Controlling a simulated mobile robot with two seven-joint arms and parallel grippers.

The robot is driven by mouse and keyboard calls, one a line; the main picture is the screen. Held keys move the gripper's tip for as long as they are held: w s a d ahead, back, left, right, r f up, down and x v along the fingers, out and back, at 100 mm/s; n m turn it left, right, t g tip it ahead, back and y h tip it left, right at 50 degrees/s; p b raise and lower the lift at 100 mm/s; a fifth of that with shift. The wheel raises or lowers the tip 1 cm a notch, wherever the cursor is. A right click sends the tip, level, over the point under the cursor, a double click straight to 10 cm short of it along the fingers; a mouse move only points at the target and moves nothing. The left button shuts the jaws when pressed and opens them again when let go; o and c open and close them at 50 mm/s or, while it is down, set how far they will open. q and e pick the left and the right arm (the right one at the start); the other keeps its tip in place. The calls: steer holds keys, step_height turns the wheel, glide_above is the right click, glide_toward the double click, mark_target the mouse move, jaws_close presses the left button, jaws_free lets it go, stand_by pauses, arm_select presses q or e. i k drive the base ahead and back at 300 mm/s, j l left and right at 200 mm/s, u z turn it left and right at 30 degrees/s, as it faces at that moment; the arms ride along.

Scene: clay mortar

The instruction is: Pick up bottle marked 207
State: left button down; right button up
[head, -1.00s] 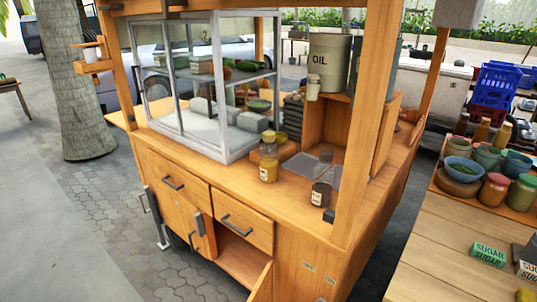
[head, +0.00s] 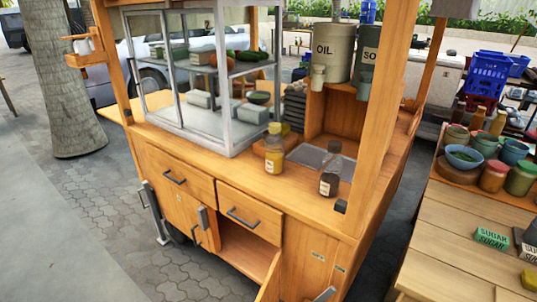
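Two bottles stand upright on the wooden counter of a food cart (head: 230,180). One is a bottle with yellowish contents and a pale label (head: 274,158), left of centre. The other is a dark bottle with a black cap and a pale label (head: 330,172), close to the front right post. The labels are too small to read, so I cannot tell which bottle is marked 207. Neither of my grippers shows in the head view.
A glass display case (head: 225,105) stands left of the bottles. An OIL canister (head: 331,52) stands behind them. The wooden post (head: 372,130) rises just right of the dark bottle. A side table (head: 450,245) with bowls and jars is at right. A cabinet door hangs open below.

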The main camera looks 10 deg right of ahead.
mark_target(274, 143)
steer(key=i+j+z, duration=0.2)
steer(key=j, duration=0.35)
steer(key=j+z, duration=0.15)
steer(key=j, duration=0.4)
steer(key=j+z, duration=0.2)
steer(key=j, duration=0.35)
steer(key=i+j+z, duration=0.1)
steer(key=j, duration=0.15)
steer(key=i+j+z, duration=0.1)
steer(key=j, duration=0.2)
steer(key=i+j+z, duration=0.15)
steer(key=j, duration=0.15)
steer(key=i+j+z, duration=0.15)
steer(key=j, duration=0.2)
steer(key=i+j+z, duration=0.15)
steer(key=j, duration=0.25)
steer(key=i, duration=0.1)
